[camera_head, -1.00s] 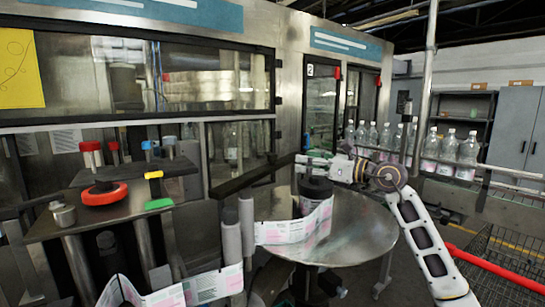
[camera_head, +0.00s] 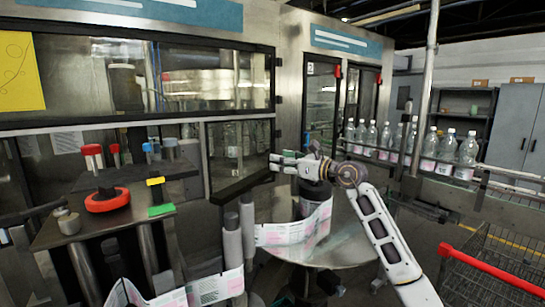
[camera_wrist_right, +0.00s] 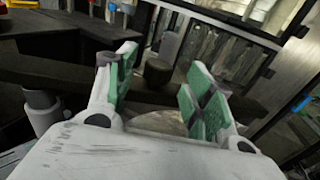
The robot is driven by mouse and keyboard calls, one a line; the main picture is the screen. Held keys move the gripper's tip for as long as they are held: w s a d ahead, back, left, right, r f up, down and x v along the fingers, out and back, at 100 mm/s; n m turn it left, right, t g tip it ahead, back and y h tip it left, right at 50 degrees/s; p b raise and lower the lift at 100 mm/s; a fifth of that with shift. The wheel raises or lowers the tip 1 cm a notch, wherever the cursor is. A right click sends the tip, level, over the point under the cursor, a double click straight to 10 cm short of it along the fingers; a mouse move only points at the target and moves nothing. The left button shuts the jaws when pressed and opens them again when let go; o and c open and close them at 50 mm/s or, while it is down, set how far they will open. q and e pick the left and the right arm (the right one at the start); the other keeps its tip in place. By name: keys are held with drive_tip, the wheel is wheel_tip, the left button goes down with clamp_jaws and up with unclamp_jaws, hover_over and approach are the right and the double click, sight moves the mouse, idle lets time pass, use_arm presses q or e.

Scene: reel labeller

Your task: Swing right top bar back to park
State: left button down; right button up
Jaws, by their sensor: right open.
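The right top bar (camera_head: 240,188) is a long dark bar near the centre of the head view, left of my right gripper. Its near end is close to the grey rollers, and its far end is by my fingertips. My right gripper (camera_head: 277,164) is open at that far end. In the right wrist view, the bar (camera_wrist_right: 50,76) runs crosswise behind the green-padded fingers of the open gripper (camera_wrist_right: 160,100). I cannot tell whether the fingers touch it. My left gripper is not in view.
A round metal table (camera_head: 350,238) carries a dark reel core (camera_head: 314,190) and a pale label web (camera_head: 295,233). Grey upright rollers (camera_head: 232,240) stand left of it. Bottles (camera_head: 446,150) line the conveyor at right. A red-handled trolley (camera_head: 500,268) is at lower right.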

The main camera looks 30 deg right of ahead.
drive_tip(key=shift+p+x, duration=0.6)
drive_tip(key=shift+x, duration=1.6)
drive_tip(key=shift+a, duration=0.1)
clamp_jaws()
